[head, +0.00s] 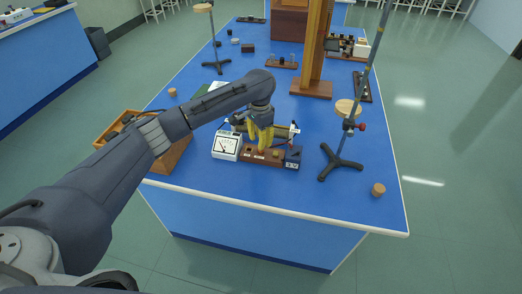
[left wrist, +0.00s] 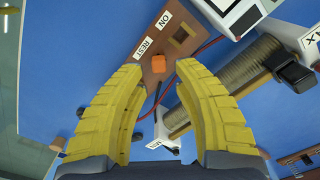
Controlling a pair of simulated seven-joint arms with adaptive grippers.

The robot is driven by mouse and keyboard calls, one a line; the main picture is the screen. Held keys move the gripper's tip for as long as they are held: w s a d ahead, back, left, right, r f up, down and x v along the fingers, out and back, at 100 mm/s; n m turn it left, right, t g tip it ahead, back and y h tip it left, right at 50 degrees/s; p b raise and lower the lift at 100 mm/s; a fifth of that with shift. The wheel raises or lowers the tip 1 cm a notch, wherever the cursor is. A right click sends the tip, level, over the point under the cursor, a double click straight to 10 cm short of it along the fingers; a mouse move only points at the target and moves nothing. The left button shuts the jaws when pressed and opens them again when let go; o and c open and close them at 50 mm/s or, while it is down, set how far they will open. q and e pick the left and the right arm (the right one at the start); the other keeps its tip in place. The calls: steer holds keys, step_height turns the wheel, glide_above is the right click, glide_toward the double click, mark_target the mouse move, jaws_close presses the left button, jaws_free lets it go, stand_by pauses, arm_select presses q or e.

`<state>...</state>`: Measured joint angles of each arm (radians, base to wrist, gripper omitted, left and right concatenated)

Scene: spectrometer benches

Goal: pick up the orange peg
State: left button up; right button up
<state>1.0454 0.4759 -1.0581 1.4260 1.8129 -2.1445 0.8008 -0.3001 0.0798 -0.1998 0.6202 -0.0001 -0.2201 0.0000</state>
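The orange peg (left wrist: 158,63) shows as a small block on a brown board (left wrist: 150,45) in the left wrist view, next to labels reading "ON" and "RESY". The board also shows in the head view (head: 262,157), where I cannot make out the peg near the yellow fingers. My left gripper (head: 259,147) points down over the board. In the left wrist view its two yellow fingers (left wrist: 160,70) are spread apart, with the peg in line with the gap between their tips. I cannot tell whether a finger touches it. My right gripper is in neither view.
A white meter (head: 226,146) stands left of the board and a dark blue block (head: 293,157) right of it. A coil (left wrist: 222,82) and red wires are close by. A stand (head: 341,163) and a cork (head: 378,190) are to the right; a wooden tray (head: 177,154) is left.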

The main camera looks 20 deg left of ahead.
arm_select(q)
steer(key=shift+d+f, duration=0.2)
steer(key=shift+f, duration=2.15)
jaws_close()
